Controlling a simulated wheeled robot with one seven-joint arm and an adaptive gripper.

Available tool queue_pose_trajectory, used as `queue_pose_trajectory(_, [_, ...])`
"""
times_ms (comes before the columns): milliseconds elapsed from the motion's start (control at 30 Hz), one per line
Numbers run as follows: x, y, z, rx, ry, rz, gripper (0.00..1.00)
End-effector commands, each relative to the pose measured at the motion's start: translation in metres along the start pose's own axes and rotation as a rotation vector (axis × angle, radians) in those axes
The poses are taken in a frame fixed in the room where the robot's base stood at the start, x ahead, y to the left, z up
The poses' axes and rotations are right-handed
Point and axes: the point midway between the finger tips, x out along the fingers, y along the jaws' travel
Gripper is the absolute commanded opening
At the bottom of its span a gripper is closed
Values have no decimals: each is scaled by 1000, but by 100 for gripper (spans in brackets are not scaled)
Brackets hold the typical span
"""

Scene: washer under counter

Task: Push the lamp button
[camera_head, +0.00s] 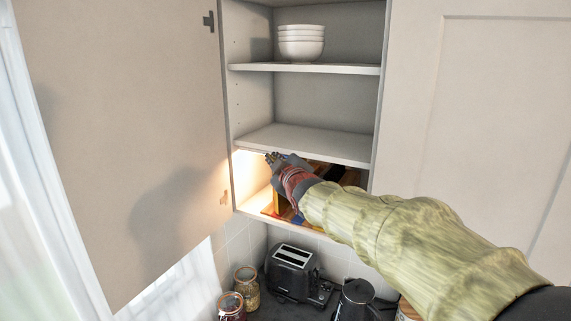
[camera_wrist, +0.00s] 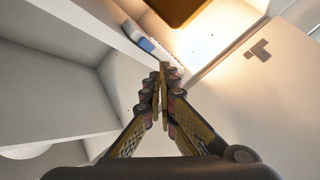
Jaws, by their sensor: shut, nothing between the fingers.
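A slim white fitting, which looks like the lamp (camera_wrist: 126,28), runs along the shelf edge in the wrist view, with a blue patch, perhaps its button (camera_wrist: 146,45), at its end. Warm light glows on the cabinet wall (camera_head: 250,172) in the lowest compartment in the head view. My gripper (camera_head: 273,158) is at the front of that compartment, just under the shelf. In the wrist view the fingers of my gripper (camera_wrist: 164,72) are shut together and empty, with tips close to the blue patch. I cannot tell whether they touch it. The lamp is hidden in the head view.
The open cabinet door (camera_head: 125,130) stands at the left. A wooden rack (camera_head: 322,172) fills part of the lowest compartment, behind my arm. White bowls (camera_head: 301,43) sit on the top shelf. A toaster (camera_head: 291,272), jars (camera_head: 246,287) and a kettle (camera_head: 357,301) stand below on the counter.

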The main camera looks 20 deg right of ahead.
Motion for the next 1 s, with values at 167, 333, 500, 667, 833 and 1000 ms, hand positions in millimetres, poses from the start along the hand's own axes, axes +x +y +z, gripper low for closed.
queue_pose_trajectory(167, [-9, -10, -5, 1, 4, -2, 0])
queue_pose_trajectory(333, [-16, -13, -10, 1, -1, 5, 0])
queue_pose_trajectory(500, [-24, -19, -16, 1, 0, 3, 0])
queue_pose_trajectory(667, [-29, -22, -20, 0, 0, -2, 0])
queue_pose_trajectory(833, [-30, -22, -22, 0, 0, -3, 0])
queue_pose_trajectory(1000, [-30, -22, -22, 4, 0, -2, 0])
